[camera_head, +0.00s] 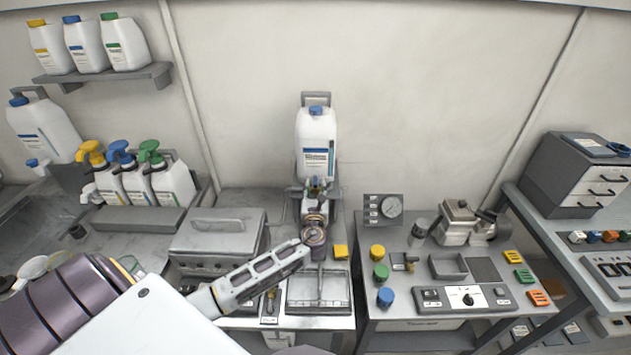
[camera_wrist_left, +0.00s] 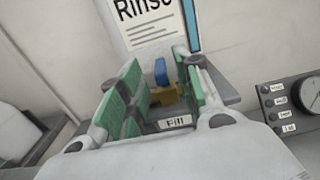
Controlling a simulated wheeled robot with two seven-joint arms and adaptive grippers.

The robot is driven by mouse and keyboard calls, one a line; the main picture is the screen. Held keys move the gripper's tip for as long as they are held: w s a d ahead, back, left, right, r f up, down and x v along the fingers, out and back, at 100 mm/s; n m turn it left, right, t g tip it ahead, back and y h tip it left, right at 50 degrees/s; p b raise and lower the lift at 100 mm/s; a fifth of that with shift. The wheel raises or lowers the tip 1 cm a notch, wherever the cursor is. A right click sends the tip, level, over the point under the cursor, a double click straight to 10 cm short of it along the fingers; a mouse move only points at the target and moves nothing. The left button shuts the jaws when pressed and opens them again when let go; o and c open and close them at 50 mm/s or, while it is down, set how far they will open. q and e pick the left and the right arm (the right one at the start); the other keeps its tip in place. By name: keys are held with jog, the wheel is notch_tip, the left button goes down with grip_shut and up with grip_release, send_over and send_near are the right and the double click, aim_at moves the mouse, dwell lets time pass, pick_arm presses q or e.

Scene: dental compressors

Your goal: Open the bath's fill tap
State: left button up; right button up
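The fill tap (camera_wrist_left: 163,88) shows in the left wrist view as a brass body with a blue lever pointing up the picture. A "Fill" label (camera_wrist_left: 174,123) is just below it. My left gripper (camera_wrist_left: 158,98) is open, with green pads on both sides of the tap; the right pad is close to the brass, and I cannot tell if it touches. In the head view my left gripper (camera_head: 317,196) is in front of the white "Rinse" canister (camera_head: 316,140) and mostly hides the tap. The bath with a wire basket (camera_head: 320,304) is below my arm. My right gripper is not in view.
A grey lidded box (camera_head: 215,240) stands left of the arm. A gauge panel (camera_head: 383,208) and a bench with coloured knobs (camera_head: 378,273) are to the right. Several pump bottles (camera_head: 138,185) stand farther left. Free air is above the right bench.

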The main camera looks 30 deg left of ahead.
aim_at(315, 186)
pick_arm(q)
jog(key=shift+x, duration=1.95)
grip_shut()
